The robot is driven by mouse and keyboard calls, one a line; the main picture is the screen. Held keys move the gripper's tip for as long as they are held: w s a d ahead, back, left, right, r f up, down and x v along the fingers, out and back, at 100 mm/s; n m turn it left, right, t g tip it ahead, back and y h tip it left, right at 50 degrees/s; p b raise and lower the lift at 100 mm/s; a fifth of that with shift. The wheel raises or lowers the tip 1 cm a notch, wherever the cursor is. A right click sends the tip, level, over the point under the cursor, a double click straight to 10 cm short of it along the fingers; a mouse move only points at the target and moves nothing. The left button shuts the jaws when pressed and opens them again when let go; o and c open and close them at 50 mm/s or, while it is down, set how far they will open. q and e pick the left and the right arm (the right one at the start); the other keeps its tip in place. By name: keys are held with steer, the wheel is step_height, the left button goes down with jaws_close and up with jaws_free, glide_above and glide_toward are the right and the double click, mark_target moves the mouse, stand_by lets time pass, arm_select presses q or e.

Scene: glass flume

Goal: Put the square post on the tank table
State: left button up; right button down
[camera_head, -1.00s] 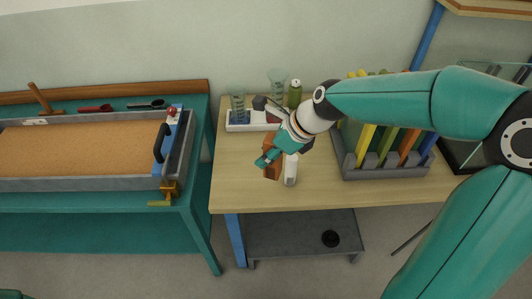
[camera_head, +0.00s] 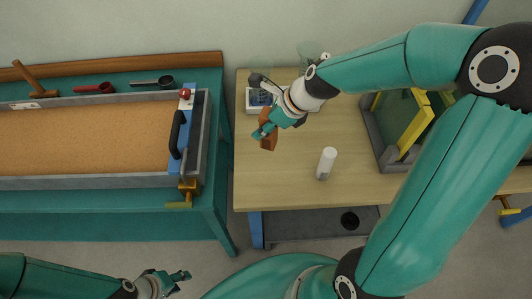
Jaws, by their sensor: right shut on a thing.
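My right gripper (camera_head: 266,133) is shut on a brown block (camera_head: 268,143), which looks like the square post. It holds the block over the left part of the wood-topped table (camera_head: 290,190); the fingers hide part of it, and I cannot tell whether it touches the top. My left gripper (camera_head: 178,277) is low at the bottom of the view, empty, with its fingers apart, in front of the teal table. I cannot tell which table is the tank table; the teal table (camera_head: 120,225) carries a long grey sand-filled trough (camera_head: 90,187).
A white cylinder (camera_head: 326,163) stands upright right of the block. A white tray (camera_head: 252,105) with glassware is behind the gripper. A grey rack (camera_head: 375,140) with coloured plates stands at right, partly behind my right arm. The wood top's front left is clear.

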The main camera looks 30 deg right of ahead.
mark_target(265, 144)
step_height(265, 144, down, 8)
steer(key=b, duration=0.3)
steer(key=shift+d, duration=0.1)
steer(key=shift+f+b, duration=1.6)
steer(key=shift+f, duration=0.5)
steer(key=shift+f, duration=0.2)
steer(key=c, duration=0.7)
jaws_free()
steer(key=shift+r, duration=0.1)
steer(key=shift+r, duration=0.3)
steer(key=p+v, duration=0.3)
steer(key=v, duration=0.8)
steer(key=shift+s+d+r+p, duration=0.1)
steer(key=shift+s+r+p, duration=0.15)
steer(key=shift+p, duration=0.15)
